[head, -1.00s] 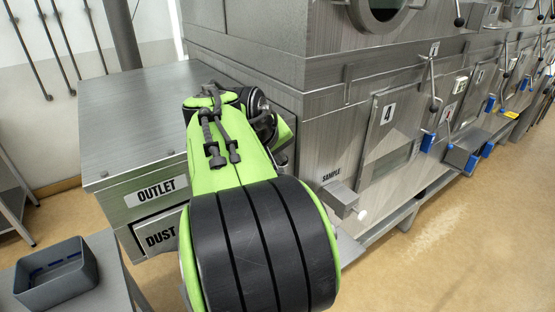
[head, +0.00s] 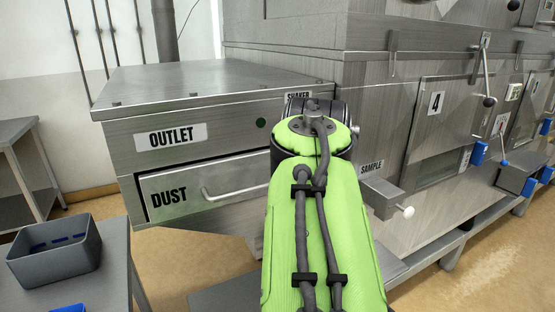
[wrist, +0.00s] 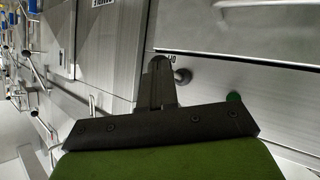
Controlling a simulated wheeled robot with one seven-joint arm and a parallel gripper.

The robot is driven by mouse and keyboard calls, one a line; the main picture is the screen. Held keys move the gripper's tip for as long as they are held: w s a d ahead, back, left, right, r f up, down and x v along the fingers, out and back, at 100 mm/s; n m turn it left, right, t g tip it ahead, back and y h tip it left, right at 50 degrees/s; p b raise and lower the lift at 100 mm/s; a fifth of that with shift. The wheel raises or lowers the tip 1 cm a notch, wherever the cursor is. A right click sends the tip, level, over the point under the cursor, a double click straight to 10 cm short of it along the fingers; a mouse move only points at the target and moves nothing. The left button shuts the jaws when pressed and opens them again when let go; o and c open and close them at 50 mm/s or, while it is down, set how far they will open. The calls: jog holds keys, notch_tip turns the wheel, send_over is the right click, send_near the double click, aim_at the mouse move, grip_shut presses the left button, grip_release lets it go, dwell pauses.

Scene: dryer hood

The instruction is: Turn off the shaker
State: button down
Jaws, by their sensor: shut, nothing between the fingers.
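The shaker's panel is the front of the grey metal box at left. The SHAKER label (head: 298,95) is partly hidden by my arm in the head view. A round green button (head: 261,123) sits left of the arm; it also shows in the wrist view (wrist: 234,97). In the upside-down wrist view, a dark round knob (wrist: 183,76) stands out from the panel just beside my gripper (wrist: 159,62). The gripper is shut and empty, its tips close to the panel. I cannot tell whether it touches the knob. In the head view my arm hides the gripper and knob.
The OUTLET label (head: 171,137) is above the DUST drawer (head: 205,191) and its handle. The SAMPLE box (head: 381,197) with a white knob juts out at right. A grey bin (head: 54,264) stands on a side table at left. Open floor lies at right.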

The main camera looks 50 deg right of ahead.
jog(key=shift+d+f, duration=0.1)
jog(key=shift+f, duration=0.25)
jog(key=shift+r, duration=0.15)
jog(key=shift+r+p, duration=0.65)
jog(key=shift+p, duration=0.05)
jog(key=shift+w, duration=0.1)
